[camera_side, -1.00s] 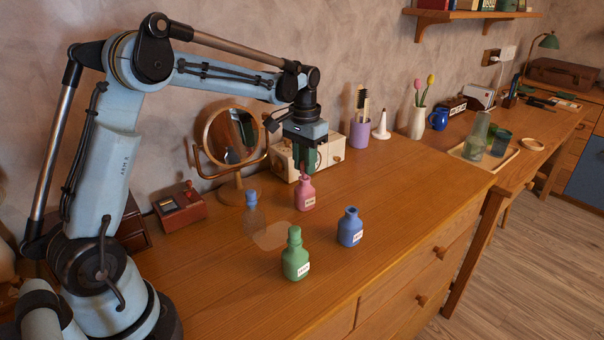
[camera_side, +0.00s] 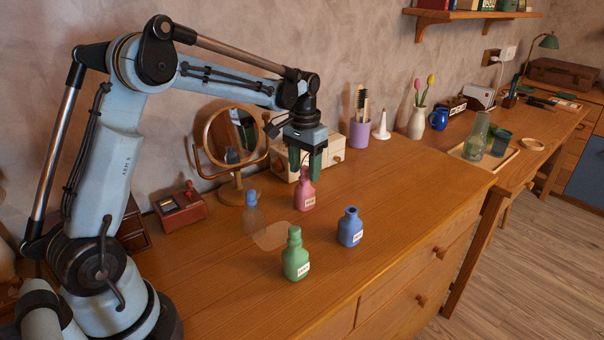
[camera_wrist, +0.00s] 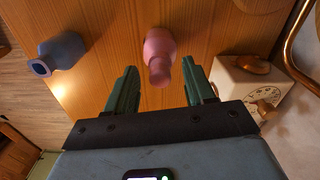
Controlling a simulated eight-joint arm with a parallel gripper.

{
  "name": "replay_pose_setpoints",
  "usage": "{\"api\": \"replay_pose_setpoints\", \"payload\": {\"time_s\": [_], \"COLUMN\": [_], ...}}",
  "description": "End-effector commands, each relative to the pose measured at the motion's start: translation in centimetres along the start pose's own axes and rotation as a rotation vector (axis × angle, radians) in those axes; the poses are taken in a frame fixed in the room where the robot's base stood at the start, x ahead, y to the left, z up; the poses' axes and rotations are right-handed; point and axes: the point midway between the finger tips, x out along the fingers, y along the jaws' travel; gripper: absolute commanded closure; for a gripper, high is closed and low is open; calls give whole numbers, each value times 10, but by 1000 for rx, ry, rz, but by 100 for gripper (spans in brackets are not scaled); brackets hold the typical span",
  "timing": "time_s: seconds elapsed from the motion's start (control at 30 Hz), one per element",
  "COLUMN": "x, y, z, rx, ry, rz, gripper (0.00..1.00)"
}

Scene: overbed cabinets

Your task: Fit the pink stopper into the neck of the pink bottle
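The pink bottle (camera_side: 304,193) stands upright on the wooden top, and it also shows in the wrist view (camera_wrist: 156,44). The pink stopper (camera_wrist: 161,74) sits at the bottle's neck; no dark open mouth shows there, unlike on the blue bottle. How deep it sits is hard to tell. My gripper (camera_side: 307,158) is over the bottle, pointing down. In the wrist view my gripper (camera_wrist: 160,86) has its green fingers spread, one on each side of the stopper, with gaps on both sides. It holds nothing.
A blue open-necked bottle (camera_side: 350,228), a green stoppered bottle (camera_side: 295,257) and a clear bottle with a blue top (camera_side: 252,210) stand nearby. A round mirror (camera_side: 226,138) and a cream box (camera_side: 334,150) are behind. The front right of the top is clear.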

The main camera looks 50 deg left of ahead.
Motion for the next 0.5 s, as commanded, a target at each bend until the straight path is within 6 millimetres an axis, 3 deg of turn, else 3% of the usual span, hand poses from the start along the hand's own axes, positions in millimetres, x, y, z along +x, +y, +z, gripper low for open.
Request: {"api": "replay_pose_setpoints", "payload": {"time_s": [0.27,0.5], "x": [-3,-36], "y": [0,0], "z": [0,0], "rx": [0,0], "ry": [0,0], "rz": [0,0], "gripper": [46,46]}}
